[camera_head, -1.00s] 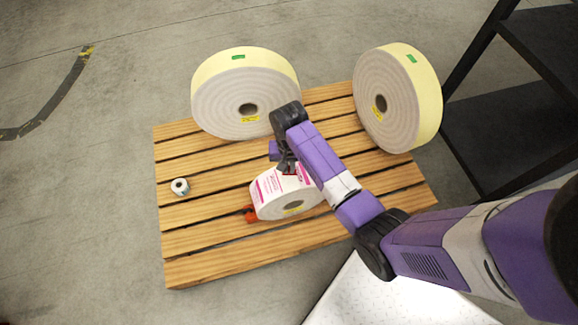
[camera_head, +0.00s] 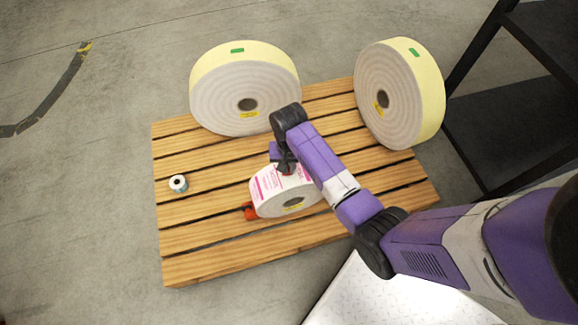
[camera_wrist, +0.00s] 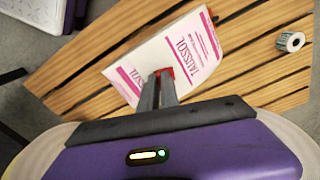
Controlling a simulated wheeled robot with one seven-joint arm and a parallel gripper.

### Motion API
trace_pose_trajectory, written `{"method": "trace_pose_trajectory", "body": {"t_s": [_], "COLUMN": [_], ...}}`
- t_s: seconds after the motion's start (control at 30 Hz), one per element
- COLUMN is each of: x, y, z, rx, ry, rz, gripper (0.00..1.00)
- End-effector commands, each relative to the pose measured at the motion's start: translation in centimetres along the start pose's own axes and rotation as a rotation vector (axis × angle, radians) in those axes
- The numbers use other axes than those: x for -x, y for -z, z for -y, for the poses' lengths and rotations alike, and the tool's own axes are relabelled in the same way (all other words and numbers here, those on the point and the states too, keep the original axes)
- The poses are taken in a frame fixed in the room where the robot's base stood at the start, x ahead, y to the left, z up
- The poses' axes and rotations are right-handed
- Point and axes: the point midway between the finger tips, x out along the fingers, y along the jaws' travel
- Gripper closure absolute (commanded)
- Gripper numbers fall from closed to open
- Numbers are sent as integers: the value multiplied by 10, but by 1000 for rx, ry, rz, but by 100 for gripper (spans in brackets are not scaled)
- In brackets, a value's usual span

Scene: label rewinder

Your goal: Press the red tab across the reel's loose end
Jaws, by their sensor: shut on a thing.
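The label reel (camera_head: 284,201), white with pink print, stands on its edge on the wooden pallet. The wrist view shows its printed outer face (camera_wrist: 172,58). My gripper (camera_head: 287,170) is at the top of this reel. In the wrist view its two fingers (camera_wrist: 164,75) are close together, with the red tab (camera_wrist: 165,71) at their tips. The tab lies against or just above the printed face; I cannot tell which. The reel's loose end cannot be clearly made out.
Two large cream reels, one at the back left (camera_head: 246,90) and one at the back right (camera_head: 398,95), stand on the slatted pallet (camera_head: 200,240). A small roll (camera_head: 178,183) sits at left. An orange-red piece (camera_head: 249,211) touches the label reel's left side. Black shelving (camera_head: 515,120) stands at right.

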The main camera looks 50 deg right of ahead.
Motion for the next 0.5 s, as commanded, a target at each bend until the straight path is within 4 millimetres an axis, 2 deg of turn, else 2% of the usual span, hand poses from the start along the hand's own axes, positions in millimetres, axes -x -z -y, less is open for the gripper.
{"method": "trace_pose_trajectory", "body": {"t_s": [0.5], "x": [-3], "y": [0], "z": [0], "rx": [0], "ry": [0], "rz": [0], "gripper": [100]}}
